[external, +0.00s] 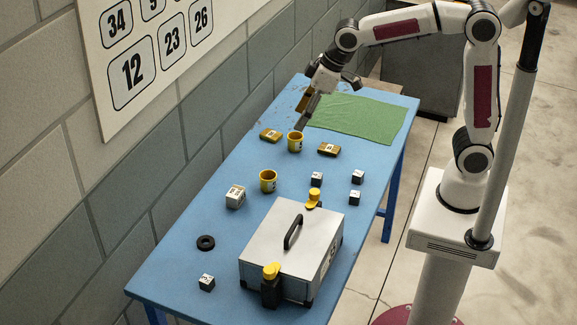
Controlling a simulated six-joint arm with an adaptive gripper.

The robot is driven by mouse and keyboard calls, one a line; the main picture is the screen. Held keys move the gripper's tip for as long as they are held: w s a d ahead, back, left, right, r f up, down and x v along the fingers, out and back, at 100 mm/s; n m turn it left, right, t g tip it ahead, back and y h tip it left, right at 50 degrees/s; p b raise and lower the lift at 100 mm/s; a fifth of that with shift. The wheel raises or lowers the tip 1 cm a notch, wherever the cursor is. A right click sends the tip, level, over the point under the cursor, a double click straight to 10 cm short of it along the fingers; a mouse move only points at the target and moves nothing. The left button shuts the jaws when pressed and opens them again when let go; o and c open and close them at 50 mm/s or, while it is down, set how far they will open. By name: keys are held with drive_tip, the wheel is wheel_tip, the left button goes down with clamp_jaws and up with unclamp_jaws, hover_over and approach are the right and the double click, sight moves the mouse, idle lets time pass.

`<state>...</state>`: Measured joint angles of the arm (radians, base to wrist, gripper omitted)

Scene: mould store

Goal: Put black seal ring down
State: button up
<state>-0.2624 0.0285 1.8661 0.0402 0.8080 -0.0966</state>
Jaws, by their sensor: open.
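A black seal ring (205,242) lies flat on the blue table (165,270), near its left edge toward the front. My gripper (306,113) is at the far end of the table, by the left edge of a green cloth (362,118), well away from the ring. It is open. I see nothing held in it, though its fingers are small and partly dark in this view.
A silver case (285,240) with a black handle and yellow latches stands at the front right. Yellow cups (268,181), flat yellow blocks (329,149), a larger pale cube (235,197) and several small numbered cubes (207,282) are spread about. A wall runs along the left.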

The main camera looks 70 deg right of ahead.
drive_tip(key=s+d+m, duration=0.1)
drive_tip(key=s+d, duration=0.3)
drive_tip(key=s, duration=0.4)
drive_tip(key=s+d+f+m+h, duration=0.1)
drive_tip(key=s+d, duration=0.4)
drive_tip(key=s, duration=0.3)
drive_tip(key=s+d+f+m, duration=0.1)
drive_tip(key=s+d, duration=0.3)
drive_tip(key=s, duration=0.5)
drive_tip(key=shift+d+f+m+t+h, duration=0.2)
drive_tip(key=shift+d+m+t+h, duration=0.1)
drive_tip(key=shift+m+t, duration=0.1)
drive_tip(key=shift+s, duration=0.1)
idle(5.0)
